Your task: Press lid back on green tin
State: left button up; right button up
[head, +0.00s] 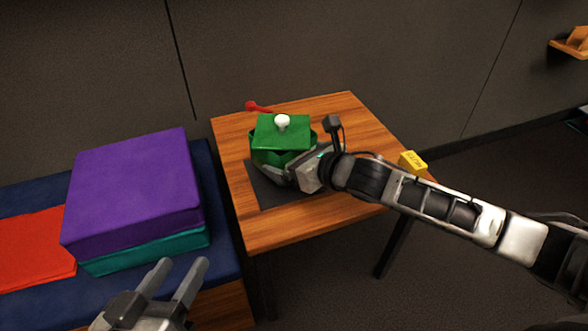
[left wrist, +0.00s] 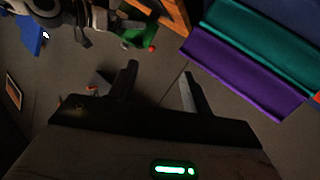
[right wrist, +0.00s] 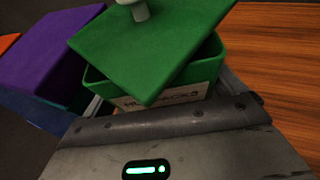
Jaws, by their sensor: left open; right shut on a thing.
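The green tin (head: 258,157) stands on a dark mat on the small wooden table. Its green lid (head: 282,130), with a white knob, lies on top, turned askew so a corner juts past the rim; in the right wrist view the lid (right wrist: 150,50) leaves part of the opening uncovered. My right gripper (head: 283,174) is shut on the tin's body, low on its near side; the tin (right wrist: 170,100) shows between its fingers, with a partly hidden label. My left gripper (head: 183,264) is open and empty, low in front of the cushions, well away from the tin.
A red object (head: 257,107) lies at the table's back edge. A yellow block (head: 413,162) sits at its right edge. Purple (head: 135,185) and teal cushions are stacked on a navy bench at left, beside a red cushion (head: 35,248). The table's front (head: 300,227) is clear.

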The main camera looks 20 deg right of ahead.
notch_tip(320, 180, down, 4)
jog(key=shift+w+d+r+b, duration=0.1)
jog(key=shift+r+b, duration=0.15)
jog(key=shift+b, duration=0.7)
pick_arm(q)
jog(key=shift+w+d+r+n+t+h, duration=0.15)
jog(key=shift+d+r+n+t+h, duration=0.2)
jog(key=shift+r, duration=0.25)
pick_arm(e)
jog(key=shift+r, duration=0.15)
jog(key=o, duration=1)
jog(key=shift+f, duration=0.2)
